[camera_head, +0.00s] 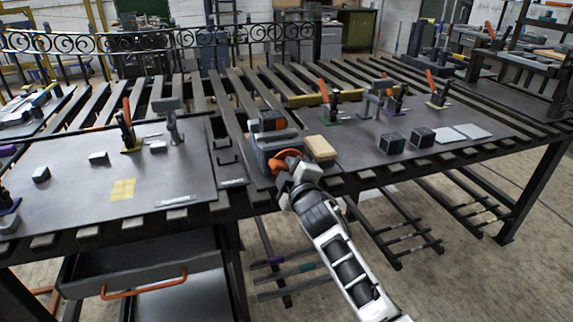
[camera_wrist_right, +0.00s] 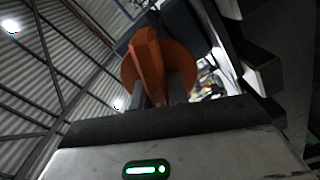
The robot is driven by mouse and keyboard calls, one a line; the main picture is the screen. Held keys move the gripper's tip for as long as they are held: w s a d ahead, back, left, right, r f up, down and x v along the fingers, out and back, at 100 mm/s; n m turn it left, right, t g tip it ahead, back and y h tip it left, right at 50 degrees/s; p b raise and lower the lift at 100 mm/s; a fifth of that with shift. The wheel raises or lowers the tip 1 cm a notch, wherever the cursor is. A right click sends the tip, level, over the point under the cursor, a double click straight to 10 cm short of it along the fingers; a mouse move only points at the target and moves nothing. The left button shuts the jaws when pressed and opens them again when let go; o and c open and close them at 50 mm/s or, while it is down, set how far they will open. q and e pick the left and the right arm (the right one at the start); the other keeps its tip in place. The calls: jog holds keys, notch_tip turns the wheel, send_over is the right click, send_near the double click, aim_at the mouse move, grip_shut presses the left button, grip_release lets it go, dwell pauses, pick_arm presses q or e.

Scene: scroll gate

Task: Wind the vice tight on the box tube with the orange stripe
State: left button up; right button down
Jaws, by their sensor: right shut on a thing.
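The grey vice (camera_head: 264,146) stands at the front edge of the slatted bench, near the middle. A short dark block with an orange band (camera_head: 271,122), which looks like the end of the box tube, sits at the top of the vice. The orange handle (camera_head: 288,156) is on the vice's near side. My right gripper (camera_head: 293,167) reaches up from below right and is shut on this handle. In the right wrist view the round orange handle (camera_wrist_right: 150,48) fills the space ahead of the fingers. The jaw gap on the tube is too small to judge. My left gripper is out of view.
A tan wooden block (camera_head: 320,148) lies just right of the vice. Dark plates (camera_head: 90,160) with toggle clamps and small blocks flank it. Striped bars lie on a lower rack (camera_head: 300,268). An open drawer (camera_head: 150,262) juts out at lower left.

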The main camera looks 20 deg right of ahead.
jog(key=m+p, duration=0.1)
jog(key=m, duration=0.3)
jog(key=shift+f+m, duration=0.1)
jog(key=shift+m, duration=0.2)
jog(key=shift+d+m+p, duration=0.1)
jog(key=shift+m+p, duration=0.45)
jog(key=shift+m, duration=1.35)
jog(key=shift+s+f, duration=0.1)
jog(key=c, duration=1.4)
grip_release()
jog(key=shift+o, duration=0.2)
jog(key=shift+r, duration=0.25)
jog(key=shift+s, duration=0.1)
jog(key=s, duration=1.5)
jog(key=shift+s+d, duration=0.3)
jog(key=shift+s, duration=0.1)
